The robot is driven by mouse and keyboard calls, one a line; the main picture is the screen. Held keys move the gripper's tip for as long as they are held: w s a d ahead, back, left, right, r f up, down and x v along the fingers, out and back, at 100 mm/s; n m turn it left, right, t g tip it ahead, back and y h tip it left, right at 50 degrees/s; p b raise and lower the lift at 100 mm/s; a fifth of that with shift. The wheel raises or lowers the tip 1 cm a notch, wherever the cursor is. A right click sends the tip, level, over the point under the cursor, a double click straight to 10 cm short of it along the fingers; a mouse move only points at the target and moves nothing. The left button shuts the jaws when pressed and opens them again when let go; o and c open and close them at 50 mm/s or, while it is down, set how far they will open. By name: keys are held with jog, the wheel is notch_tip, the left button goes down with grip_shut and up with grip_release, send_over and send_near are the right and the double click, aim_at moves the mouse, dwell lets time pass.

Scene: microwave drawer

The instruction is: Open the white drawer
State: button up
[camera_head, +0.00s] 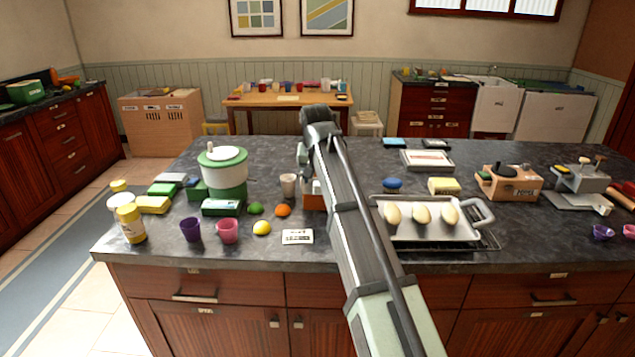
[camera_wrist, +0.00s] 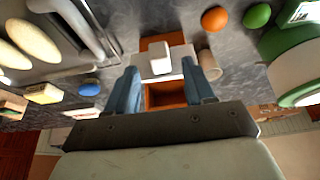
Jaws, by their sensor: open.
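A small orange-brown box (camera_wrist: 166,96) with a white drawer front (camera_wrist: 178,56) stands on the dark counter. A pale block-shaped handle (camera_wrist: 158,50) sticks out from the white front. In the wrist view my gripper (camera_wrist: 162,66) is open, with one blue finger on each side of the white front and handle. I cannot tell whether the fingers touch it.
To the right stands a metal tray (camera_head: 425,233) with eggs. To the left are a beige cup (camera_head: 289,185), an orange (camera_head: 283,210), a lime (camera_head: 256,208) and a green-white pot (camera_head: 224,172). A white card (camera_head: 297,237) lies near the front edge.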

jog(key=v, duration=1)
jog(key=shift+r, duration=0.2)
